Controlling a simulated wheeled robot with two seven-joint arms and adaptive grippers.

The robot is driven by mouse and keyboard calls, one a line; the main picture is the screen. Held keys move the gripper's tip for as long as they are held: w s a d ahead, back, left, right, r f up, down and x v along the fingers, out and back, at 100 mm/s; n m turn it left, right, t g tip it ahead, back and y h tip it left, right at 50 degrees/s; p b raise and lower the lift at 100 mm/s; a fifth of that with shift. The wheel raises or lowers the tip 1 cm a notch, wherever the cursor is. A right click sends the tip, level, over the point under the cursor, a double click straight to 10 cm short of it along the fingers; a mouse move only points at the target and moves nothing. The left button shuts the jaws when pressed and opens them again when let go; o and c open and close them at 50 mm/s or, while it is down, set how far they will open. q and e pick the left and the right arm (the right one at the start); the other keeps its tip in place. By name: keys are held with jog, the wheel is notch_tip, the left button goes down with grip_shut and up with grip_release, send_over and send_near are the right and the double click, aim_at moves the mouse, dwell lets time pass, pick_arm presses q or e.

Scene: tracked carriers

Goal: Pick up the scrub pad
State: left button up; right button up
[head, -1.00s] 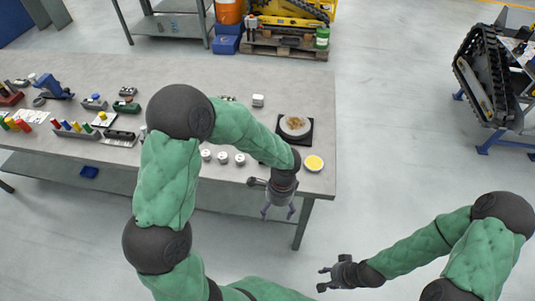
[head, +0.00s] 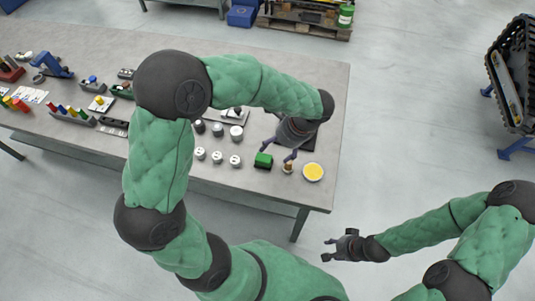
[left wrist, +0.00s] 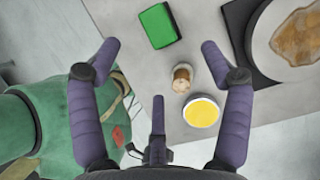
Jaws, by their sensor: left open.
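The scrub pad is a green block (head: 263,160) with a dark edge, lying flat near the front right of the table. In the left wrist view the scrub pad (left wrist: 159,25) is at the top centre, beyond my fingertips. My left gripper (head: 277,153) is open and empty above the table, close to the pad in the head view.
Beside the pad are a small brown-topped object (left wrist: 182,75) and a round yellow-filled dish (left wrist: 201,111). A plate with a brown stain (left wrist: 300,35) lies on a black mat (left wrist: 237,22). Several white round pieces (head: 217,157) stand left of the pad. The table edge (head: 290,201) is close.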

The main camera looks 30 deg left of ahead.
aim_at(265, 160)
pick_arm(q)
jog(key=b+x, duration=0.1)
jog(key=x, duration=0.3)
jog(key=shift+s, duration=0.2)
jog(key=shift+a+f, duration=0.1)
jog(key=shift+f, duration=0.25)
jog(key=shift+b+x, duration=1.15)
jog(key=shift+x, duration=1.5)
jog(key=shift+s+r, duration=0.1)
jog(key=shift+s, duration=0.1)
jog(key=shift+c, duration=0.3)
jog(key=c, duration=1.2)
